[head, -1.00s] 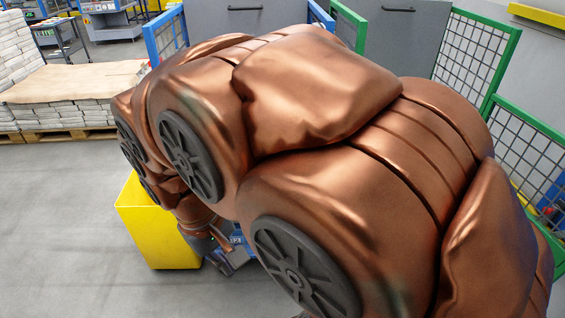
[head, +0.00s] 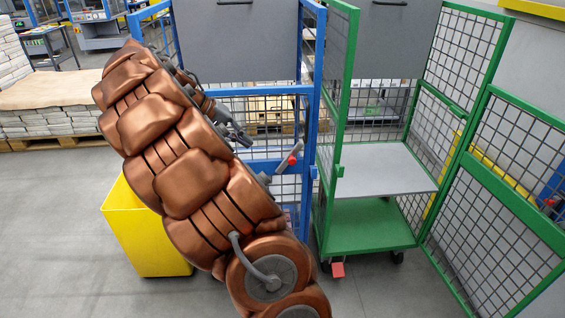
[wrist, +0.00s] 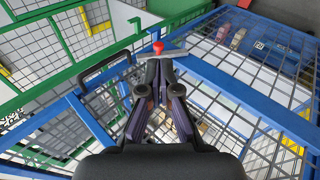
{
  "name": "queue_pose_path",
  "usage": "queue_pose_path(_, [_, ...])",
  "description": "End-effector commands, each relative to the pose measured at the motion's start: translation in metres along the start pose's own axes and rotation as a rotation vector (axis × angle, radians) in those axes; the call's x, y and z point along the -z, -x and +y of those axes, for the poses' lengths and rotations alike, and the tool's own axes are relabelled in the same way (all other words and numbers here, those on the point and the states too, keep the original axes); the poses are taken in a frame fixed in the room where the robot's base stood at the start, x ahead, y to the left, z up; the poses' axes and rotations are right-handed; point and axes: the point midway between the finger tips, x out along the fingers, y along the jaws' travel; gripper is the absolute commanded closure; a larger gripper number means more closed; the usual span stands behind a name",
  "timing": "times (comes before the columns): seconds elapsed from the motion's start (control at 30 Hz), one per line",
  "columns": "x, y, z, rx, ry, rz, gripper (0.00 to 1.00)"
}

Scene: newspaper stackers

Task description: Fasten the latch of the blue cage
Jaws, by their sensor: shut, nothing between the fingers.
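The blue cage (head: 311,60) stands in the middle of the head view, beside the green cage (head: 341,70). Its latch (head: 281,172) is a grey lever with a red knob on the blue frame at mid height. In the wrist view the red knob (wrist: 158,47) and the lever show just beyond my fingertips, across the blue frame (wrist: 230,88). My gripper (head: 245,139) is shut and empty, up and left of the knob in the head view. In the wrist view my gripper (wrist: 160,75) points toward the latch; I cannot tell whether it touches.
The green cage has a grey shelf (head: 380,166), and its mesh door (head: 495,200) swings out to the right. A yellow bin (head: 150,240) stands left of my arm. Paper stacks on a pallet (head: 50,125) are at the back left. Grey floor is free at the left.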

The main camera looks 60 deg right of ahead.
Motion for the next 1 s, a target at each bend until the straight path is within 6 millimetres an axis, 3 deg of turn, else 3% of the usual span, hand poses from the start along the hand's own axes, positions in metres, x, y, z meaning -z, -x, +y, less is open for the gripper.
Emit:
queue_pose_path(0.13, [0.035, -0.024, -0.006, -0.050, -0.034, 0.005, 1.00])
queue_pose_path(0.33, [0.059, -0.041, -0.010, -0.083, -0.057, 0.011, 1.00])
queue_pose_path(0.83, [0.063, -0.045, -0.011, -0.090, -0.062, 0.011, 1.00])
queue_pose_path(1.0, [0.063, -0.056, -0.009, -0.091, -0.062, 0.009, 1.00])
